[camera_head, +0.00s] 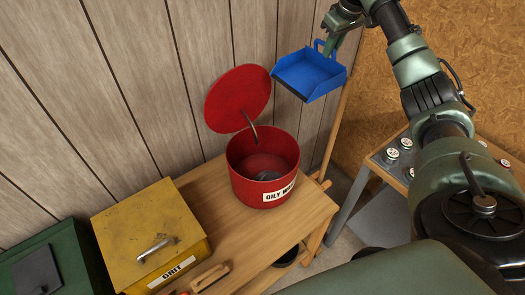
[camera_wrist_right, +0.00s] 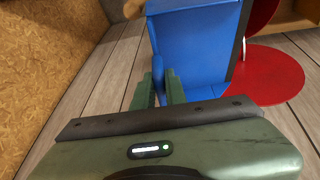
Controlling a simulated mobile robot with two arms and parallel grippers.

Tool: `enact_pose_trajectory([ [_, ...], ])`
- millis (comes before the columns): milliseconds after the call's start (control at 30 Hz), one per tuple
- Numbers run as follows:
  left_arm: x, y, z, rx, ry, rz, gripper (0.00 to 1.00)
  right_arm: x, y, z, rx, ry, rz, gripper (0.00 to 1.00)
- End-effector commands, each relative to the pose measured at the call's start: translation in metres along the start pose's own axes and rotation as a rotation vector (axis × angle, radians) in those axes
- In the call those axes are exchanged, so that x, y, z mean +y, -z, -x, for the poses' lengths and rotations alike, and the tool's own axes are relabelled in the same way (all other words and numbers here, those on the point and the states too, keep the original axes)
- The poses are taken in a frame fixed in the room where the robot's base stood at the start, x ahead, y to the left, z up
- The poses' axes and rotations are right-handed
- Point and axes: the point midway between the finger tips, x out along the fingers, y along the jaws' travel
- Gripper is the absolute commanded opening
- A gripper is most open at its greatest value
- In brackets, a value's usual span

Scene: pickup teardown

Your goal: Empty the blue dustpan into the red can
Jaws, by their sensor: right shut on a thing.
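The blue dustpan (camera_head: 309,73) is held in the air, above and to the right of the red can (camera_head: 262,170). My right gripper (camera_head: 331,44) is shut on the dustpan's handle. In the right wrist view the fingers (camera_wrist_right: 159,88) close on the handle, and the back of the dustpan (camera_wrist_right: 195,45) shows. I see no contents in the dustpan's visible part. The red can stands on the wooden bench with its round lid (camera_head: 238,98) raised open, and some dark grey matter lies inside. The lid also shows in the right wrist view (camera_wrist_right: 272,78). My left gripper is not in view.
A yellow grit box (camera_head: 150,235) and a green box (camera_head: 55,262) stand left of the can. A wooden-handled tool (camera_head: 210,277) lies at the bench's front. The wooden bench (camera_head: 300,212) ends right of the can. A second table with knobs (camera_head: 392,155) is farther right. A plank wall is behind.

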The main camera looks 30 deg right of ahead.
Motion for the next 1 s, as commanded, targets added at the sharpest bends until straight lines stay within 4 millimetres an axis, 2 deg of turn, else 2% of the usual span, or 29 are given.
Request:
enact_pose_trajectory([
  [167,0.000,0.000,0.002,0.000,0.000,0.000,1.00,0.007,0.010,0.025,0.012,0.023,-0.009,0.00],
  [500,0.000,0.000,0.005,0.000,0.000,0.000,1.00,0.037,0.011,0.028,0.037,0.170,-0.061,0.00],
  [767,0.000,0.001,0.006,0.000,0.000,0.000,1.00,0.045,0.012,0.029,0.049,0.216,-0.073,0.00],
  [1000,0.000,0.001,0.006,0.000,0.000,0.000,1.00,0.048,0.020,0.050,0.056,0.224,-0.074,0.00],
])
